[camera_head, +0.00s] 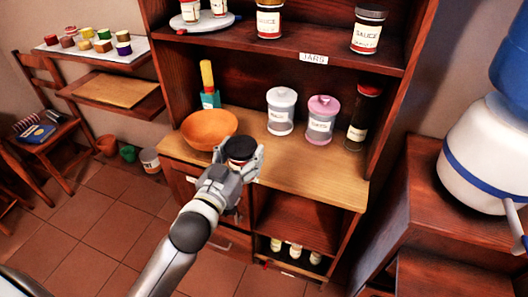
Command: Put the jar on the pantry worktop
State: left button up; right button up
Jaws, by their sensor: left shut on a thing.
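A jar with a black lid (239,148) is in my left gripper (241,164), whose fingers are shut around it. The jar looks upright. It appears over the front left part of the light wooden pantry worktop (320,184), just right of the orange bowl. The gripper hides the jar's lower part, so I cannot tell whether it touches the worktop. My right gripper is not in view.
Sauce jars (368,30) stand on the shelf above.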

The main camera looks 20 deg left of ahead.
aim_at(241, 138)
pick_arm(q)
jog(key=w, duration=0.1)
jog(key=w+a+b, duration=0.1)
jog(key=w+a, duration=0.1)
jog(key=shift+w+r, duration=0.3)
jog(key=shift+w, duration=0.35)
jog(key=shift+w+d+f+b, duration=0.25)
jog(key=shift+w+d+f, duration=0.4)
jog(key=shift+w+f, duration=1.5)
jog(key=shift+w+d+f+b, duration=0.2)
jog(key=shift+w+d+f, duration=0.5)
jog(key=shift+w+f, duration=1.45)
jog(key=shift+w+d+f+b, duration=0.25)
jog(key=shift+w+d+f, duration=0.4)
jog(key=shift+w+f, duration=1.5)
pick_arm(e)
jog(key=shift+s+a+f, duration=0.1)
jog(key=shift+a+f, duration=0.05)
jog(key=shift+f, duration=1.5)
pick_arm(q)
jog(key=o, duration=0.9)
jog(key=shift+f, duration=0.15)
jog(key=shift+c, duration=0.2)
jog(key=o, duration=0.4)
jog(key=shift+o, duration=0.2)
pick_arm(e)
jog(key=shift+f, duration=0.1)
